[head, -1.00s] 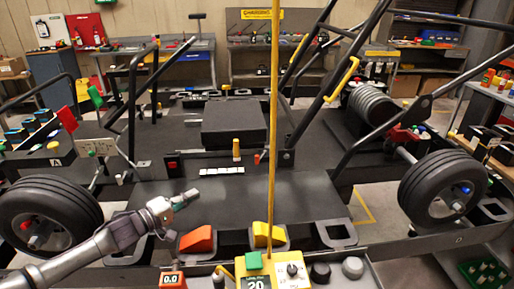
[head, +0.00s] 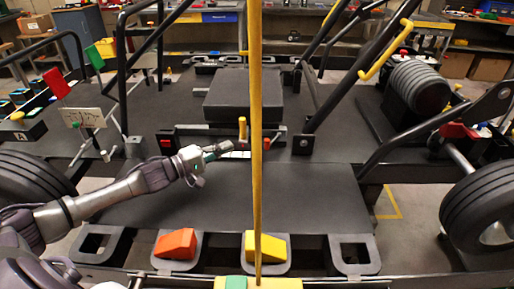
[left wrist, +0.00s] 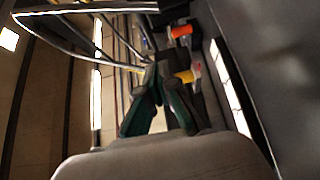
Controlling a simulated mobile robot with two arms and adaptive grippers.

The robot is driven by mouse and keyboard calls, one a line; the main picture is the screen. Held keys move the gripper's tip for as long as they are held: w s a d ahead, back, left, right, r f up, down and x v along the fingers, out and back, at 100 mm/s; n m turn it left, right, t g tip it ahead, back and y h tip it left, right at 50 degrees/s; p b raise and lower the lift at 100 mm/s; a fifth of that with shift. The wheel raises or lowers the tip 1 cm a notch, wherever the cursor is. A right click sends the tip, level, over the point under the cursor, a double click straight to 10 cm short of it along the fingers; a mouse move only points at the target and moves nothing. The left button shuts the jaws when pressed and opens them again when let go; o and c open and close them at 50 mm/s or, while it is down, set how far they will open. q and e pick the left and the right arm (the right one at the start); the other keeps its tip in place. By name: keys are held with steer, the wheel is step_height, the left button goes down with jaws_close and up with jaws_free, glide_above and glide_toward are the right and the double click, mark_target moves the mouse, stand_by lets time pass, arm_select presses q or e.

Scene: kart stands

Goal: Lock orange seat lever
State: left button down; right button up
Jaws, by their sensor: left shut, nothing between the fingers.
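An upright yellow-orange lever (head: 242,128) stands at the front edge of the dark seat base, just left of the yellow pole. A small red-orange piece (head: 266,143) shows low beside the pole; I cannot tell which of the two is the seat lever. The left wrist view shows an orange cylinder (left wrist: 181,30) farther off and a yellow one (left wrist: 185,76) nearer. My left gripper (head: 226,147) is shut and empty, just left of and below the upright lever. Its fingers (left wrist: 158,75) point toward the cylinders in the wrist view, with no clear contact. My right gripper is out of view.
The yellow pole (head: 255,100) crosses the middle of the view. An orange wedge pedal (head: 176,243) and a yellow one (head: 266,247) sit at the front. A red button (head: 166,144) is left of the gripper. The black floor plate (head: 310,200) is clear.

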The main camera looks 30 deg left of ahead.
arm_select(q)
steer(key=f+b, duration=0.1)
steer(key=f, duration=0.1)
steer(key=w+f+b, duration=0.1)
steer(key=shift+f, duration=0.35)
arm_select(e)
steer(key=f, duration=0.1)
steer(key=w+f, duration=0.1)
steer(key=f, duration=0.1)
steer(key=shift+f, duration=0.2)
arm_select(q)
steer(key=shift+r, duration=0.1)
steer(key=x, duration=1)
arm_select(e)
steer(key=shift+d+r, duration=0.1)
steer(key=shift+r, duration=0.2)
arm_select(q)
steer(key=shift+d, duration=0.1)
